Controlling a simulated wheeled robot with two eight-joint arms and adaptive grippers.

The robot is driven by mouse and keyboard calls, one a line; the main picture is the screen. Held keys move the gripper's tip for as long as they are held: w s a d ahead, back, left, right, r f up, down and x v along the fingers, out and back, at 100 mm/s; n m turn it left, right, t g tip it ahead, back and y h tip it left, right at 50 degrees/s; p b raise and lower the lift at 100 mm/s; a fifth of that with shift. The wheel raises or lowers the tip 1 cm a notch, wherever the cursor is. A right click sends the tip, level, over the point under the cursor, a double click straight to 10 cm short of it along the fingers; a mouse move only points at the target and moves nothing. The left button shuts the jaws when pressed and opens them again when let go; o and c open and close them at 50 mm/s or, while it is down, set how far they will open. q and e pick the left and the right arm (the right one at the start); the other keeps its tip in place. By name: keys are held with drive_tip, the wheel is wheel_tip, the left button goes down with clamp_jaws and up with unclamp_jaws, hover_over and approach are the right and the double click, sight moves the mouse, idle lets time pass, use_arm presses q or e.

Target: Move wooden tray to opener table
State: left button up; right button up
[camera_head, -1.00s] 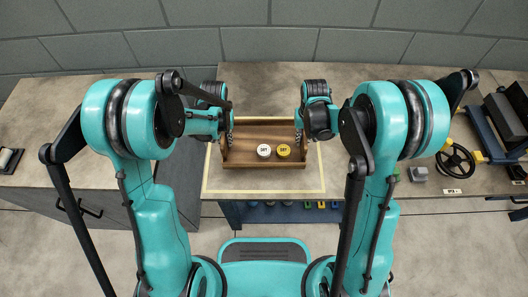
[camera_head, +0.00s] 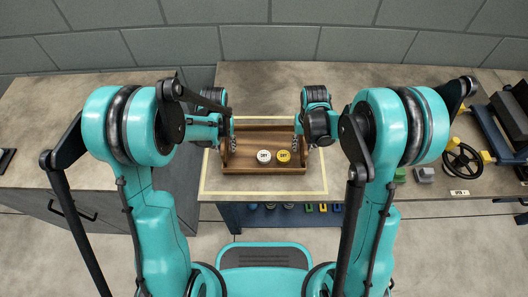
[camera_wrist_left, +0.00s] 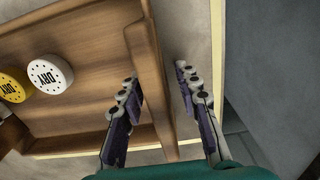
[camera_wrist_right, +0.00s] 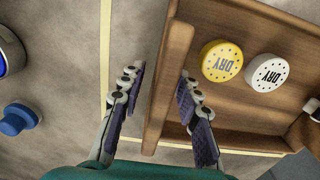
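The wooden tray (camera_head: 265,171) sits on the middle table inside a yellow outline. It carries a white round lid (camera_head: 264,157) and a yellow one (camera_head: 284,156), both marked DRY. My left gripper (camera_wrist_left: 158,88) is open at the tray's left end in the head view, one finger on each side of the end wall, with a visible gap on the outer side. My right gripper (camera_wrist_right: 160,86) is open around the opposite end wall in the same way. I cannot tell from the frames which surface is the opener table.
A grey bench (camera_head: 110,110) with a drawer stands left. A black handwheel (camera_head: 462,160) and a blue device stand on the right bench. Blue round parts (camera_wrist_right: 18,118) lie outside the outline. Several coloured items show below the middle table's front edge.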

use_arm(q)
drive_tip(key=shift+r, duration=0.1)
wheel_tip(320, 180, up, 12)
drive_tip(key=shift+f, duration=0.2)
drive_tip(key=shift+r, duration=0.1)
use_arm(e)
wheel_tip(320, 180, up, 12)
idle(0.5)
